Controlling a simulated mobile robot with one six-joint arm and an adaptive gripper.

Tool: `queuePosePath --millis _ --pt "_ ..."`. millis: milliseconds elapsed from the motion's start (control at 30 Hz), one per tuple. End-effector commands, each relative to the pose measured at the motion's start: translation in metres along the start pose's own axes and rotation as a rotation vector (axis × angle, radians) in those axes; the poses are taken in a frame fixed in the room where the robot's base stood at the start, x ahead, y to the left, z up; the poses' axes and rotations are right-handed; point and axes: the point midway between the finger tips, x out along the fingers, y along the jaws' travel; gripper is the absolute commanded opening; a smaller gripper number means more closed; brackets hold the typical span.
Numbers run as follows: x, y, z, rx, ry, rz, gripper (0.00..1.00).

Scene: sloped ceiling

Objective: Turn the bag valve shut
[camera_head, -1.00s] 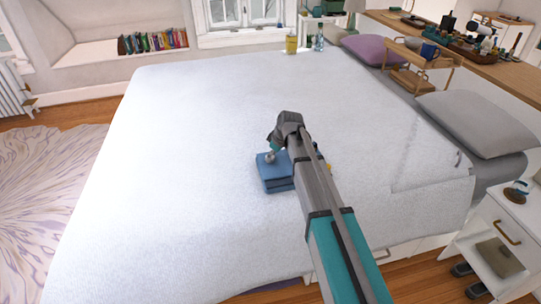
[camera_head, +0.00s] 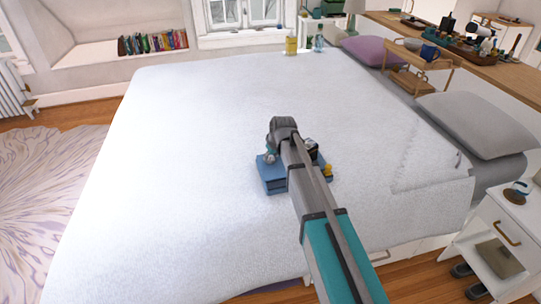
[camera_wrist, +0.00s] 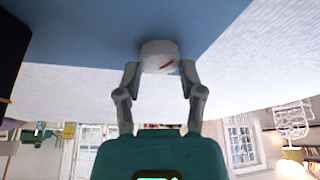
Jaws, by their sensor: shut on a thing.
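A white round knob (camera_wrist: 160,55) with a small red mark stands out from a flat blue surface (camera_wrist: 100,25) in the wrist view. It looks like the valve. My gripper (camera_wrist: 159,74) has a fingertip on each side of the knob and is shut on it. In the head view my gripper (camera_head: 270,154) is low over a blue block-like thing (camera_head: 271,180) on the bed, which looks like the bag. My arm hides most of the knob and the middle of the blue thing there.
The white bed (camera_head: 190,150) is wide and clear to the left. A small dark item (camera_head: 312,150) shows right beside my arm. A grey pillow (camera_head: 477,123) lies at right, and a white nightstand (camera_head: 510,215) stands at lower right. A long wooden shelf (camera_head: 480,40) is behind.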

Motion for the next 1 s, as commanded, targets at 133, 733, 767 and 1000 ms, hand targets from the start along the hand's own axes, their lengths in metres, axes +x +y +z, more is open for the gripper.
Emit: queuePosePath --millis 133,733,767,1000 --pt "-0.0001 -0.0026 0.0013 0.119 -0.002 0.052 0.03" --pt "0.0003 -0.0074 -0.0002 0.622 -0.005 0.261 0.02" --pt "0.0003 -0.0075 -0.0004 0.648 -0.005 0.271 0.02" --pt "0.0005 -0.0087 -0.0011 0.84 -0.006 0.351 0.03"
